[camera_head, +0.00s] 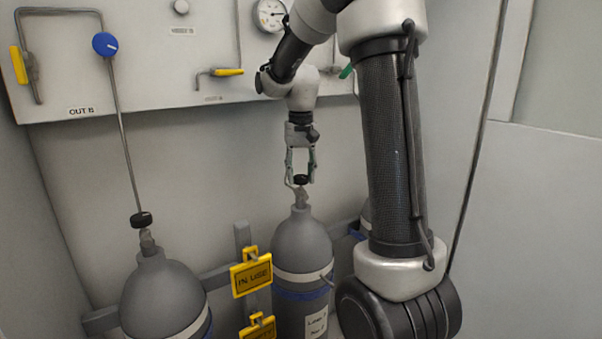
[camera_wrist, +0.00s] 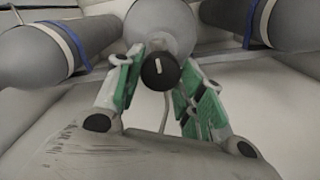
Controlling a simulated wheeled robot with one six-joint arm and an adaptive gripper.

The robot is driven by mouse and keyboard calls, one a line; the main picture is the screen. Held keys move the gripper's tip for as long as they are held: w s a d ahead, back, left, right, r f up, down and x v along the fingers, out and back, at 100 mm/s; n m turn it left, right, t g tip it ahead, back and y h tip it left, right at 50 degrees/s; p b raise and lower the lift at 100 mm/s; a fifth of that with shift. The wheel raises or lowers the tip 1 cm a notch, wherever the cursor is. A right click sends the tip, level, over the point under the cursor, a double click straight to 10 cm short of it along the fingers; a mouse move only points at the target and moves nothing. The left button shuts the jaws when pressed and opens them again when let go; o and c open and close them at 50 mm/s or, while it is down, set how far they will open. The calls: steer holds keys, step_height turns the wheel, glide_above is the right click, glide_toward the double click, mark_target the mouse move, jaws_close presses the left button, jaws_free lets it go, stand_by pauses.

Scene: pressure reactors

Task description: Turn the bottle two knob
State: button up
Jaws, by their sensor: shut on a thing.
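The knob (camera_head: 301,179) is black and round. It sits on top of the middle grey gas bottle (camera_head: 302,243). In the wrist view the same knob (camera_wrist: 160,70) shows a white mark on its face, with the bottle (camera_wrist: 162,22) behind it. My gripper (camera_head: 300,172) points down over this bottle. Its green-padded fingers stand on either side of the knob and are shut on it. In the wrist view the gripper (camera_wrist: 158,88) has one finger left and one right of the knob. Exact finger contact is partly hidden there.
Another grey bottle (camera_head: 163,297) with a black knob (camera_head: 141,219) stands at left. Yellow "IN USE" tags (camera_head: 251,276) hang between the bottles. A panel with a blue knob (camera_head: 105,44), a yellow-handled valve (camera_head: 228,72) and a gauge (camera_head: 271,14) is behind.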

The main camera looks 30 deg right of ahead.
mark_target(300, 176)
steer(key=n, duration=0.4)
steer(key=shift+n, duration=0.3)
steer(key=n, duration=0.4)
steer(key=shift+a+n, duration=0.1)
steer(key=shift+n, duration=0.2)
steer(key=n, duration=0.4)
steer(key=shift+r+n, duration=0.1)
steer(key=shift+n, duration=2.1)
steer(key=o, duration=1)
step_height(300, 176, up, 12)
